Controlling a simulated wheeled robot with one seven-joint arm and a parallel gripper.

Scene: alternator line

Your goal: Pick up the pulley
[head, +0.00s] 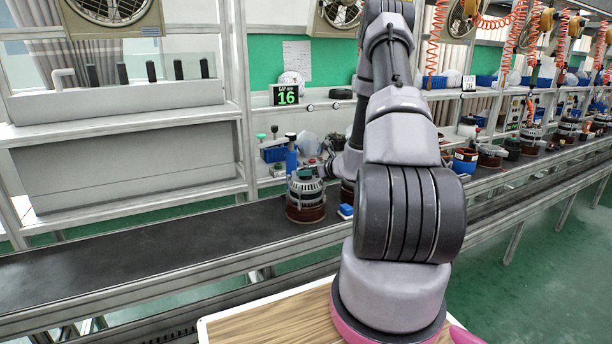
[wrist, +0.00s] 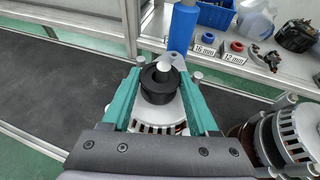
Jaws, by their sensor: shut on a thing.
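The black pulley (wrist: 160,88) is between the two teal fingers of my gripper (wrist: 161,68) in the wrist view, and the fingers are shut on it. A pale round shaft end or nut shows at its top. Below it is a silver alternator (wrist: 165,114) with a slotted housing. I cannot tell whether the pulley touches the alternator or is just above it. In the head view the alternator (head: 306,207) stands on the dark conveyor, with my gripper at its top; the pulley is not clear there.
A second alternator (wrist: 296,136) stands close on the right. The conveyor (head: 150,250) is clear to the left. More alternators (head: 490,155) stand farther right.

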